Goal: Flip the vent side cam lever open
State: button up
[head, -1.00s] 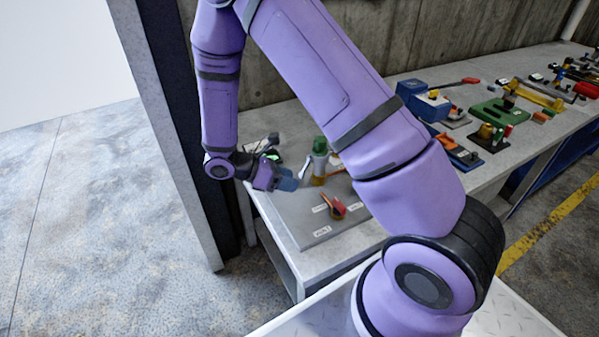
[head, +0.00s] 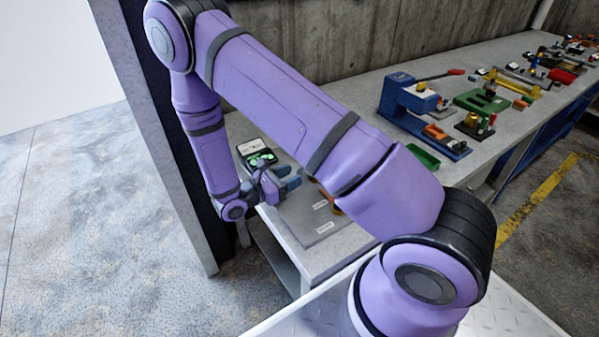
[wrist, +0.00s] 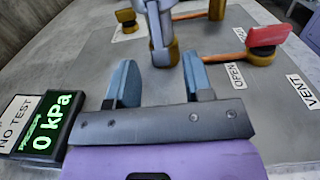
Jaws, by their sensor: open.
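A cam lever with a red block (wrist: 268,35) on a brass-coloured base and an orange handle (wrist: 222,57) lies at the right of the wrist view. It is close to the labels OPEN (wrist: 237,75) and VENT (wrist: 300,91), with its handle pointing left. My gripper (wrist: 159,72) is open and empty, left of and nearer than this handle; the right finger looks close to the handle's end, but contact cannot be told. A grey cylinder (wrist: 158,30) with a brass foot stands ahead between the fingers. In the head view my gripper (head: 289,178) is over the bench; my arm mostly hides the lever.
Another brass-based piece (wrist: 127,20) and an orange part (wrist: 195,13) are farther off. A blue clamp fixture (head: 405,105) and other tools fill the bench to the right.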

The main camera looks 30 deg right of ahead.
aim_at(299, 172)
jog(key=shift+d, duration=1.7)
grip_shut()
